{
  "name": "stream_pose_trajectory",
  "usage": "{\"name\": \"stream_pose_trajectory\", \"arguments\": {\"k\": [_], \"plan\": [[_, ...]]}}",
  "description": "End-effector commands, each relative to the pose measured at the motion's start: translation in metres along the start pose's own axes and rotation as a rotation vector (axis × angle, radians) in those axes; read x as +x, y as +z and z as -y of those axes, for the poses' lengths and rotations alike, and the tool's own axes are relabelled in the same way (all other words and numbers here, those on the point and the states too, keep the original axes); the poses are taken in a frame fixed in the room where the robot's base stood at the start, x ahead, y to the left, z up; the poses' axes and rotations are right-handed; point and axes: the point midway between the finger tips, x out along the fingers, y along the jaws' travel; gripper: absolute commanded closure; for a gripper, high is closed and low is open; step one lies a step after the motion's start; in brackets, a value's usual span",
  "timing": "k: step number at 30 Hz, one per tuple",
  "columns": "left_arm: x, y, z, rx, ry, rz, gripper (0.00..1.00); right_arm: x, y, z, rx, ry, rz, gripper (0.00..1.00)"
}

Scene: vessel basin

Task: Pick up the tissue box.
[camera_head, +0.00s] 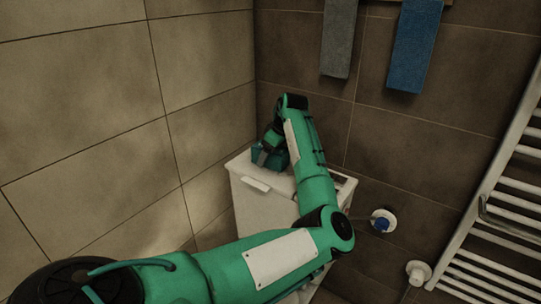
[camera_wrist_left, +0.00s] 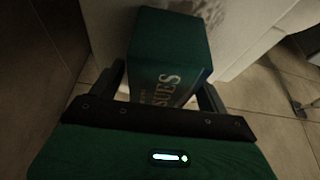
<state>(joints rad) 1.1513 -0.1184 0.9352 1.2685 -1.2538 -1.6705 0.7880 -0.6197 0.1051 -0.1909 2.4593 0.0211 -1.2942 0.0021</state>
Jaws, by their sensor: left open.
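The tissue box (camera_wrist_left: 168,42) is dark green with pale lettering on its side. In the left wrist view it sits between the two fingers of my open left gripper (camera_wrist_left: 162,80), one finger on each side. Whether the fingers touch it I cannot tell. In the head view my left gripper (camera_head: 270,148) reaches down over the white cabinet (camera_head: 262,206) in the corner. There the box is hard to tell apart from the gripper, which has a similar colour and partly hides it. My right gripper is not in view.
Tiled walls meet close behind the cabinet. A grey towel (camera_head: 338,38) and a blue towel (camera_head: 414,45) hang above. A white towel radiator (camera_head: 500,200) stands at the right. My left forearm covers part of the cabinet top.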

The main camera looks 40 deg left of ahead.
Motion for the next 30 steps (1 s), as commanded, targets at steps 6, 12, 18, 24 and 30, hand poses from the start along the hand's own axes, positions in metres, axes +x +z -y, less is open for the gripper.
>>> {"name": "stream_pose_trajectory", "arguments": {"k": [6, 12, 18, 24, 30], "plan": [[0.0005, 0.0002, -0.0001, 0.0, 0.0, 0.0, 0.22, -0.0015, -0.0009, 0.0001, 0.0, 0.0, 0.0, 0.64], [0.0006, 0.0002, -0.0001, 0.0, 0.001, 0.0, 0.3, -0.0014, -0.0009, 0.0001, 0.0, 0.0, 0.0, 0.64], [0.0006, 0.0001, -0.0001, 0.0, 0.001, 0.0, 0.69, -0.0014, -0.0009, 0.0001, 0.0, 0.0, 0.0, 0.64], [0.0004, 0.0, -0.0001, 0.0, 0.001, 0.0, 0.71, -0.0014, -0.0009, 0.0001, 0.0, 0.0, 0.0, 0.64], [0.0005, 0.0001, -0.0002, 0.0, 0.001, 0.0, 0.71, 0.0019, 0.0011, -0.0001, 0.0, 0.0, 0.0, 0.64]]}}
